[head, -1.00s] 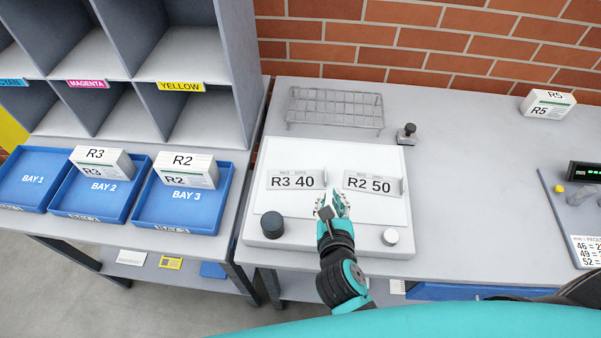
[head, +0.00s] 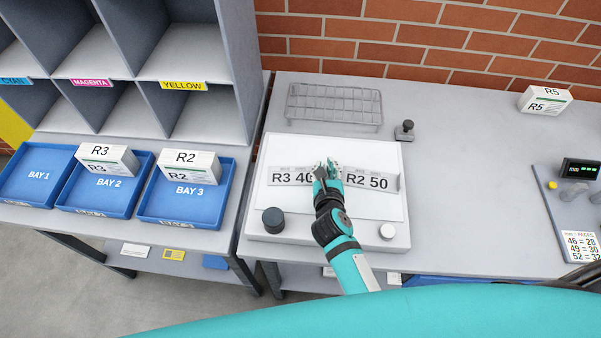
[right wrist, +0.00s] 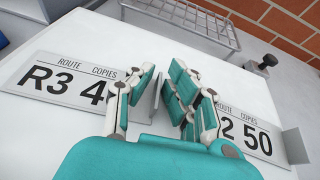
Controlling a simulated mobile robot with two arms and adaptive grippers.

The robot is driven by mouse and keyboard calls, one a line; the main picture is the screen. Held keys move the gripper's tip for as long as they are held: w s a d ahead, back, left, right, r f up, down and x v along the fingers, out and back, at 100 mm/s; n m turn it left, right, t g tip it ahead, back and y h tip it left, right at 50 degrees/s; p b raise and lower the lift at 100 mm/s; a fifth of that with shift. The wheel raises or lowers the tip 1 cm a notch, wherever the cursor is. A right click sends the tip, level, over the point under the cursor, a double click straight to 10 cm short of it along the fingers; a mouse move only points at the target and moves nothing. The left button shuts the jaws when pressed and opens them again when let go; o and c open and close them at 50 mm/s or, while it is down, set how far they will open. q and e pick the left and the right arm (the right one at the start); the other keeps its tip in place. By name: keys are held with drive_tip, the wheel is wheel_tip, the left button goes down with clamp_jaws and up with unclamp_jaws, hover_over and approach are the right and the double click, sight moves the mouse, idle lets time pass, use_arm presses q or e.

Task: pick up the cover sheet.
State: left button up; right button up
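Two flat cover sheets marked "ROUTE COPIES" lie on a white board (head: 300,238). The R3 40 sheet (head: 290,177) is on the left and the R2 50 sheet (head: 372,181) on the right. Each has an upright tab at its right end; the R3 tab (right wrist: 157,98) shows in the right wrist view. My right gripper (head: 327,168) is low over the gap between the sheets and hides part of both. In the right wrist view its open fingers (right wrist: 164,70) stand on either side of the R3 tab, with gaps showing. My left gripper is not in view.
A wire rack (head: 334,105) and a small stamp-like object (head: 405,130) stand behind. Blue bay trays (head: 187,205) with paper bundles are left.

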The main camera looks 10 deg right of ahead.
drive_tip(key=shift+c, duration=0.2)
clamp_jaws()
